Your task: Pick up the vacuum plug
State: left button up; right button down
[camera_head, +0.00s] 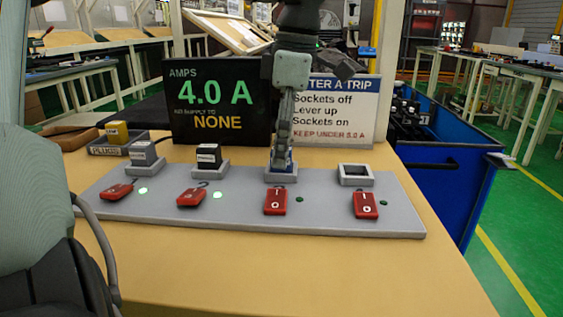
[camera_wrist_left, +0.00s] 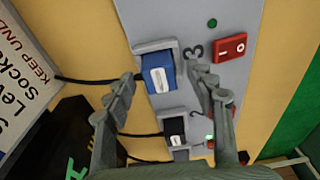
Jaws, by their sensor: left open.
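A blue plug (camera_wrist_left: 157,73) with a white label sits in the socket marked 3 (camera_wrist_left: 139,48) on the grey panel (camera_head: 232,218). Its label is too small to read, so I cannot tell whether it is the vacuum plug. My left gripper (camera_wrist_left: 163,82) is open, with one finger on each side of this plug. In the head view the left gripper (camera_head: 281,164) points down over the third socket (camera_head: 280,175) and mostly hides the plug. I cannot tell whether the fingers touch it. My right gripper is not in view.
Dark plugs sit in the first (camera_head: 143,152) and second (camera_head: 208,155) sockets, beside lit green lamps. The fourth socket (camera_head: 355,174) is empty; lamps three and four are dark. A yellow-labelled plug (camera_head: 117,132) is in the tray (camera_head: 119,149). The amps display (camera_head: 218,100) reads 4.0 A.

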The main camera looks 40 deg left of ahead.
pick_arm(q)
jog(key=c, duration=1.3)
jog(key=shift+r, duration=0.1)
grip_shut()
